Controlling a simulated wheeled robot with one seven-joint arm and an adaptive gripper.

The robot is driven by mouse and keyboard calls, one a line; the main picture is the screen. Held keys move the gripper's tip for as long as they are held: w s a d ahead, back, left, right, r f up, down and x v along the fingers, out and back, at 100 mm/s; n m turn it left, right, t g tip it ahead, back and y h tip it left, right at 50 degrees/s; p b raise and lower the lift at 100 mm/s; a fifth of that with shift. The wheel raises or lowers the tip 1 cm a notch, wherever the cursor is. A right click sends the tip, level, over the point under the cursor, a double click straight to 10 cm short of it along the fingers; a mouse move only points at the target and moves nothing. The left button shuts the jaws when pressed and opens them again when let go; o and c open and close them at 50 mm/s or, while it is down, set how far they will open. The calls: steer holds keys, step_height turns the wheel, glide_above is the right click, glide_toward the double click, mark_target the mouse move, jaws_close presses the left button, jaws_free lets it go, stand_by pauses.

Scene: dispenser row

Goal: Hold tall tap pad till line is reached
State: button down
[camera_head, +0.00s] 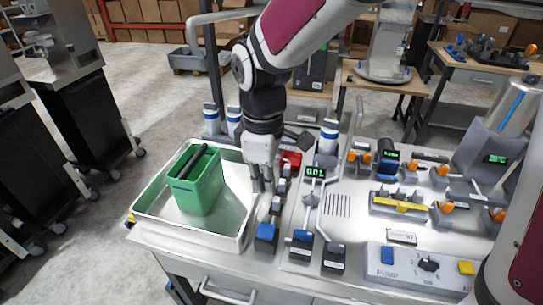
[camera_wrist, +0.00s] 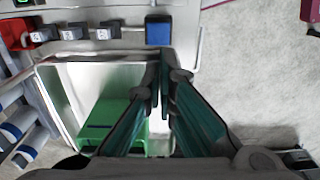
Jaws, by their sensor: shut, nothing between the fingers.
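My gripper (camera_head: 262,188) is shut and empty over the right side of the white tray (camera_head: 243,228). In the wrist view its fingertips (camera_wrist: 162,70) are together, just short of a blue pad (camera_wrist: 159,30). The head view shows this blue pad (camera_head: 266,232) at the front of a row of small grey levers, right of the tray. The fingers appear apart from it. A green container (camera_head: 200,190) stands upright in the tray, with a small dark mark on its front and a dark bar across its top. Its inside level is hidden.
A small display (camera_head: 315,171) with green digits stands right of the levers. More blue (camera_head: 301,238) and dark pads (camera_head: 334,252) lie along the front edge. A panel with a knob (camera_head: 428,263) is at the front right. A red part (camera_head: 291,158) sits behind the levers.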

mark_target(267, 233)
stand_by(0.3)
step_height(267, 233, down, 14)
steer(key=shift+p, duration=0.8)
steer(key=shift+f+b, duration=0.4)
steer(key=shift+f, duration=0.45)
steer(key=shift+s+f, duration=0.1)
steer(key=shift+f, duration=0.25)
steer(key=shift+s+d, duration=0.1)
steer(key=shift+d, duration=0.05)
stand_by(4.9)
